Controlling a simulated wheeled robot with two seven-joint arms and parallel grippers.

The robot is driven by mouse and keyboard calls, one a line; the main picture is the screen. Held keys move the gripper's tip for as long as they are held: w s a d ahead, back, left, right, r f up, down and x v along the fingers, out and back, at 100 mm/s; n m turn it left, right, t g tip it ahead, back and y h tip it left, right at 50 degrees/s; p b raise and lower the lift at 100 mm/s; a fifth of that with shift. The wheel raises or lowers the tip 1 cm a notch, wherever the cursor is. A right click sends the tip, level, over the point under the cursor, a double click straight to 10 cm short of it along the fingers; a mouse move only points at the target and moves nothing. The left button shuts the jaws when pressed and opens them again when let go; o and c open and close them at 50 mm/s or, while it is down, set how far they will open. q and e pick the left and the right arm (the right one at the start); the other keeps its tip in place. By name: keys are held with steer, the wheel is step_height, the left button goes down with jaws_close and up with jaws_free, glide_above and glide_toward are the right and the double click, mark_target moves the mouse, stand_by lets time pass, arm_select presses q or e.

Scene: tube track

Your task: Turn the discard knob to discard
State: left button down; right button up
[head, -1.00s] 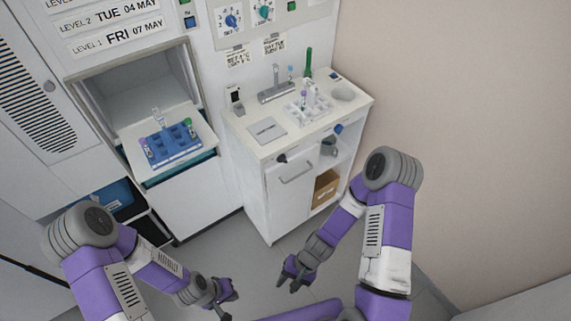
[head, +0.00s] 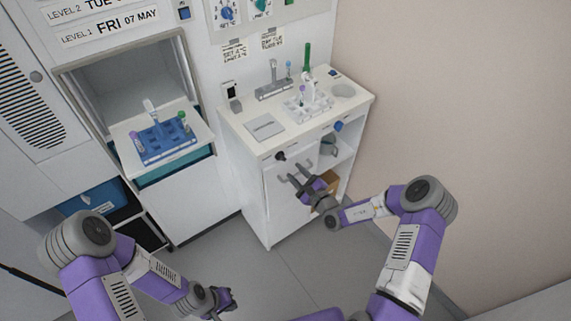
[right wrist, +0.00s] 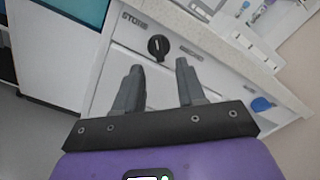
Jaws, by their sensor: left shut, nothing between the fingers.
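A black knob (head: 280,156) sits on the front panel of the white cabinet, under the counter's edge. In the right wrist view the black knob (right wrist: 158,47) has a pale mark on its face. A label starting "STO" is on its left and a blurred label is on its right. My right gripper (head: 294,174) is open and empty in front of the cabinet, just below the knob. In the right wrist view its two fingers (right wrist: 160,66) point toward the knob, apart from it. My left gripper (head: 228,300) is shut and empty, low over the floor.
A blue knob (head: 338,126) is further right on the same panel; it also shows in the right wrist view (right wrist: 262,104). The counter (head: 292,131) carries a white tube rack (head: 308,106). A blue tube tray (head: 168,142) stands in the left bay. Floor between is clear.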

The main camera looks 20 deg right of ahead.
mark_target(282, 159)
steer(key=b+x, duration=0.1)
steer(key=x, duration=0.5)
steer(key=shift+w+a, duration=0.2)
steer(key=shift+w, duration=0.15)
jaws_close()
